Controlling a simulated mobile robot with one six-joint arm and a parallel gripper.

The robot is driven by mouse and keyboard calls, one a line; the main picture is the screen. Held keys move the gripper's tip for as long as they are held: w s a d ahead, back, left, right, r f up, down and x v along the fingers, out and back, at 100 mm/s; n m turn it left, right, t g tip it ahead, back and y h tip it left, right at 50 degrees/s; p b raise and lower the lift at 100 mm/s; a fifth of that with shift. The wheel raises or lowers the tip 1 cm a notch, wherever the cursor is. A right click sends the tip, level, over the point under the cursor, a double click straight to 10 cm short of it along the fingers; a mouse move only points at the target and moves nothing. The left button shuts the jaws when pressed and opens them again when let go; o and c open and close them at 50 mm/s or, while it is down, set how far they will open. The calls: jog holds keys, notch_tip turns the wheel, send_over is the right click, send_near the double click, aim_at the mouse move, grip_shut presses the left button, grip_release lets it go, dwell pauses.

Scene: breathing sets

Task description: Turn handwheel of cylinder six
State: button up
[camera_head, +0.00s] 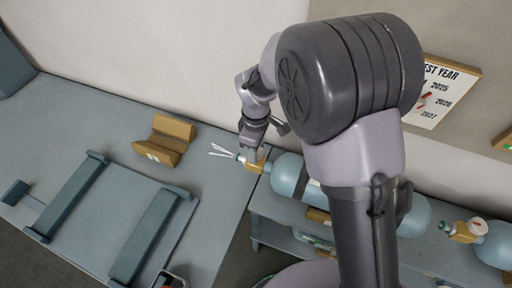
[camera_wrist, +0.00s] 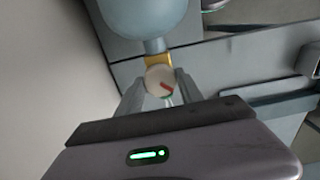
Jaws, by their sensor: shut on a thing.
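A pale blue cylinder (camera_head: 287,174) lies on its side with its brass valve (camera_head: 254,166) toward the left. The cylinder (camera_wrist: 143,18) and its brass valve (camera_wrist: 157,60) also show at the top of the wrist view. A round gauge (camera_wrist: 159,80) with a red mark faces the wrist camera. My gripper (camera_head: 249,150) is at the valve end. In the wrist view its two fingers stand either side of the gauge and valve end, shut on the handwheel, which is mostly hidden; a little green and white shows below the gauge. No cylinder number is readable.
A second blue cylinder (camera_head: 494,246) with a gauge lies at the right. A brown cradle block (camera_head: 165,140) and a frame with dark bars (camera_head: 146,236) are on the grey bench (camera_head: 95,112). A test-year board (camera_head: 441,92) hangs on the wall behind my arm.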

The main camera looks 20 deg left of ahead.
jog(key=o, duration=1.4)
jog(key=shift+r, duration=0.1)
notch_tip(320, 180, up, 17)
jog(key=p, duration=0.4)
jog(key=shift+r, duration=0.15)
